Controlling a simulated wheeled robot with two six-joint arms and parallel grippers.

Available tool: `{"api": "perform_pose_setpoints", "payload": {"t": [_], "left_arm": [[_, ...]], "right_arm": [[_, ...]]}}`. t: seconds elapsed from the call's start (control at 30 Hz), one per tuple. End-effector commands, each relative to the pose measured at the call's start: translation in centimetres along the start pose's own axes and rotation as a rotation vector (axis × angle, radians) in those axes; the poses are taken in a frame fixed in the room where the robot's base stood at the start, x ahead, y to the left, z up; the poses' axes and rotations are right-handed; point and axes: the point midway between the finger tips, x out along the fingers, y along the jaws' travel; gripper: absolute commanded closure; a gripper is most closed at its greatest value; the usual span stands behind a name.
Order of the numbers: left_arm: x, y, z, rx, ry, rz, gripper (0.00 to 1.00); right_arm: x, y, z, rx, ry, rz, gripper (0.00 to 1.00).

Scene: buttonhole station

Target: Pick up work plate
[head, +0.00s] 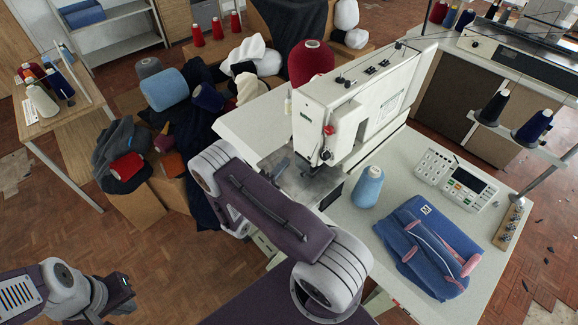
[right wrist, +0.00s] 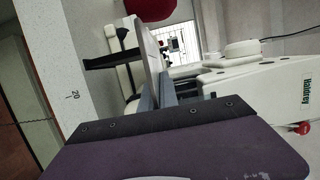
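A grey metal surface (head: 308,185) lies under the sewing head; I cannot tell whether it is the work plate. My right arm reaches across to the table's left part. My left gripper (head: 124,292) is dark, low at the left, over the floor and away from the table.
The white sewing machine (head: 350,105) stands on a pale table (head: 390,285). A blue thread cone (head: 367,187), folded denim garment (head: 430,245) and control panel (head: 457,179) are right of it. Boxes with fabric and cones (head: 165,88) crowd the left side. Floor at lower left is clear.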

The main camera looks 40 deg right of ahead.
Motion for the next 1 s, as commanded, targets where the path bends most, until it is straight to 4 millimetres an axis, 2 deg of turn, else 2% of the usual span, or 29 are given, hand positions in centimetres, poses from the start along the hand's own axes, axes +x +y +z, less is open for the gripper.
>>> {"api": "perform_pose_setpoints", "payload": {"t": [0.3, 0.53, 0.73, 1.0], "left_arm": [[1.5, 0.0, 0.2, 0.0, 0.0, 0.0, 1.0], [2.3, -0.1, 0.2, 0.0, 0.0, 0.0, 1.0], [2.6, -0.1, 0.3, 0.0, 0.0, 0.0, 1.0], [2.6, -0.1, 0.3, 0.0, 0.0, 0.0, 1.0]], "right_arm": [[-8.0, 0.2, 2.4, 0.004, -0.007, -0.002, 1.0], [-13.0, 0.1, 3.7, 0.003, -0.004, -0.002, 1.0], [-15.2, 0.0, 4.3, 0.001, -0.001, -0.003, 1.0], [-15.6, -0.1, 4.4, 0.0, 0.001, -0.003, 1.0]]}}
